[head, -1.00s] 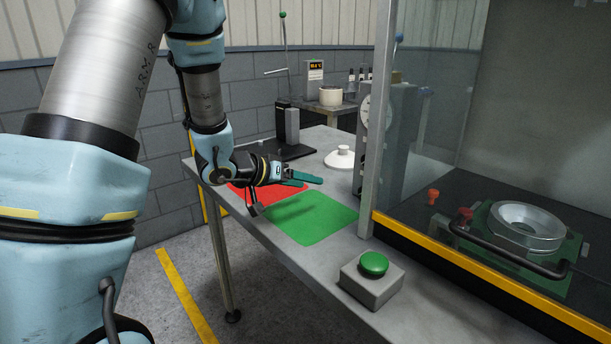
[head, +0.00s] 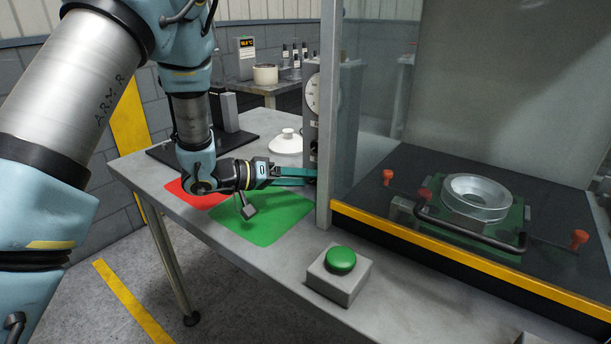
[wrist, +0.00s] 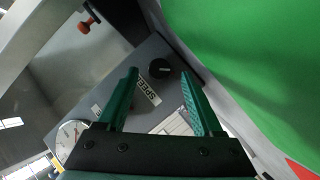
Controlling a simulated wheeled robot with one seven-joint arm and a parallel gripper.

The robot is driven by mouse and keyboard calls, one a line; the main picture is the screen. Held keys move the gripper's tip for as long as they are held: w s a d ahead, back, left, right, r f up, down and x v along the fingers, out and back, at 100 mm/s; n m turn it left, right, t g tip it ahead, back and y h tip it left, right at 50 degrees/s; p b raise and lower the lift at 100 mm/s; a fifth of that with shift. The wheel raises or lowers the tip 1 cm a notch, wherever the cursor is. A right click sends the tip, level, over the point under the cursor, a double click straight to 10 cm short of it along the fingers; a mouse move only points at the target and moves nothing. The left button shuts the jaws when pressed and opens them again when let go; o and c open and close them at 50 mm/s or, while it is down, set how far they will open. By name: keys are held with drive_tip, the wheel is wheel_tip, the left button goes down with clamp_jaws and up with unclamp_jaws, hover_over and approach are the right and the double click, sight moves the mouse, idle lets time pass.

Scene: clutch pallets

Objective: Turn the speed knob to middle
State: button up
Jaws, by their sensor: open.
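The speed knob (wrist: 160,68) is a round black knob on a grey control panel (wrist: 90,104), beside a label reading SPEED (wrist: 148,91) in the wrist view. A pale pointer line shows on its face. My gripper (wrist: 160,80) is open, its two green fingers apart, with the knob lying between and beyond the fingertips. I see no contact with the knob. In the head view my gripper (head: 312,176) reaches toward the panel box (head: 312,110), and the knob is hard to make out there behind the fingers and the frame post.
A green mat (head: 262,228) and a red mat (head: 198,196) lie on the bench below my arm. A green push button (head: 341,260) stands near the front edge. A clear-walled enclosure with a metal post (head: 329,120) is close to the right of my gripper. A white lid (head: 287,144) lies behind.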

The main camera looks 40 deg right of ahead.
drive_tip(key=shift+s+d+f, duration=0.2)
drive_tip(key=shift+d, duration=0.45)
clamp_jaws()
